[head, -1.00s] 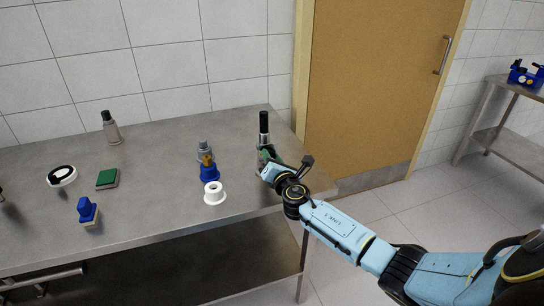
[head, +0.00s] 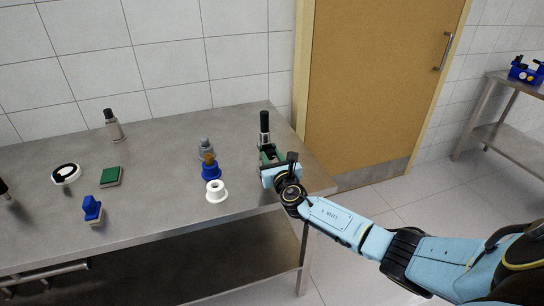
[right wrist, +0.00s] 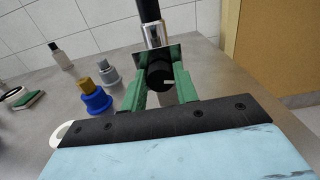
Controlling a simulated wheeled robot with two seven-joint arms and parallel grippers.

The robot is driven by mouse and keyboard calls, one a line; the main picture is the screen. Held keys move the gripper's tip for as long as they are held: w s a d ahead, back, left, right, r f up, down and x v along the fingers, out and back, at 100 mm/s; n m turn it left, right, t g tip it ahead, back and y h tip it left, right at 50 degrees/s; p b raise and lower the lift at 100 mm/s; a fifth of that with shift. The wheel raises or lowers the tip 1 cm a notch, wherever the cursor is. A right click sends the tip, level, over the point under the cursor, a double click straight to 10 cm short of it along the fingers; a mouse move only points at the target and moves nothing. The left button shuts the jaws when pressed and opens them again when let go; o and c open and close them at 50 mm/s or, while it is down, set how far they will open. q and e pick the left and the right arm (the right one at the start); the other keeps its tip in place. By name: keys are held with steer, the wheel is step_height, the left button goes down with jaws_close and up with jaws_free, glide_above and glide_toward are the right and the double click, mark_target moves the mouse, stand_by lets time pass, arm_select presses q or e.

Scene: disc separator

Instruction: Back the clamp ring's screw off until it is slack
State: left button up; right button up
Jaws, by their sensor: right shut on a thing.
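The separator (head: 264,125) stands near the right end of the steel table, a black upright cylinder above a bright metal collar. It also shows in the right wrist view (right wrist: 153,33), with a dark plate-like part below the collar. My right gripper (head: 268,158) is at its front. In the right wrist view its green fingers (right wrist: 160,74) sit either side of a dark round knob-like part (right wrist: 158,77), and it is shut on this part, which seems to be the clamp screw. The clamp ring itself is not clear to make out. My left gripper is not in view.
A white flanged ring (head: 216,191), a blue-based brass fitting (head: 210,169) and a grey fitting (head: 205,147) stand left of my gripper. A green pad (head: 111,175), blue-handled tool (head: 93,208), black-and-white ring (head: 66,173) and bottle (head: 112,126) are farther left. The table's right edge is close.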

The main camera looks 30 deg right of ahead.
stand_by(0.4)
steer(key=o, duration=1)
steer(key=p+v, duration=0.2)
steer(key=v, duration=1.1)
steer(key=shift+s+a, duration=0.1)
steer(key=shift+s, duration=0.1)
steer(key=shift+f, duration=0.15)
